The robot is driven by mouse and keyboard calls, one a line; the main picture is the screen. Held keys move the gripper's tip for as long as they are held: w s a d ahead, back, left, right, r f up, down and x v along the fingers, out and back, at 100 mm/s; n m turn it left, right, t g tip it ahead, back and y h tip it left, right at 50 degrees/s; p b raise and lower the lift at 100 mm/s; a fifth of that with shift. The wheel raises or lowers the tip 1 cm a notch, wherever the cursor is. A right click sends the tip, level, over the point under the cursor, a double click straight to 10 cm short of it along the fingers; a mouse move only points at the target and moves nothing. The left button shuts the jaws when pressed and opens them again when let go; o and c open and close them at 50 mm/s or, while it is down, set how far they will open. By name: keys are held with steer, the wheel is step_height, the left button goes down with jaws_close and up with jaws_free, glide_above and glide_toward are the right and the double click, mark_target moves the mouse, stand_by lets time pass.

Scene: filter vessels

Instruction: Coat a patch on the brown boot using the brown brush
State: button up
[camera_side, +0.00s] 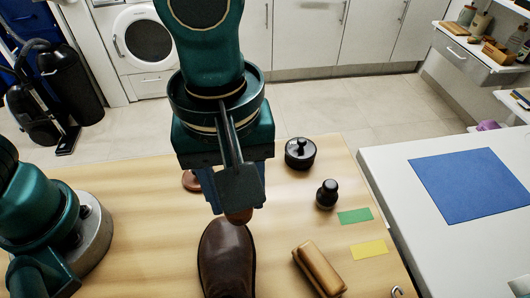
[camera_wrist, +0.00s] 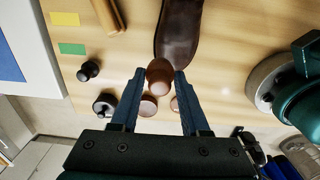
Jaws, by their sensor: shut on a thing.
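The brown boot (camera_side: 227,262) stands on the wooden table at the bottom of the side view, its toe toward my gripper. It also shows at the top of the wrist view (camera_wrist: 178,32). My gripper (camera_side: 238,203) is just beyond and above the toe, pointing down. In the wrist view its blue fingers (camera_wrist: 159,72) are shut on a rounded brown thing (camera_wrist: 160,80), which I take for the brown brush. Its lower end (camera_side: 240,216) shows under the jaws in the side view. Whether it touches the boot I cannot tell.
A black lidded pot (camera_side: 300,153) and a small black bottle (camera_side: 327,194) stand to the right. Green (camera_side: 355,216) and yellow (camera_side: 369,249) patches lie nearby. A tan wooden block (camera_side: 319,269) lies right of the boot. A reddish-brown round thing (camera_side: 191,181) is partly hidden behind my gripper.

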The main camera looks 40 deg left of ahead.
step_height(320, 180, down, 5)
steer(key=shift+f, duration=0.15)
steer(key=shift+s+a, duration=0.75)
steer(key=shift+s, duration=0.15)
steer(key=shift+s+a, duration=0.7)
steer(key=shift+s, duration=0.2)
steer(key=shift+s+a+f, duration=0.15)
steer(key=shift+s+a, duration=0.35)
steer(key=shift+s, duration=0.05)
steer(key=shift+w+d+r, duration=0.2)
steer(key=shift+w+d, duration=0.6)
steer(key=shift+w, duration=0.15)
steer(key=shift+w+d+f, duration=0.2)
steer(key=shift+w+d, duration=1)
steer(key=shift+w, duration=0.25)
steer(key=shift+r, duration=4.25)
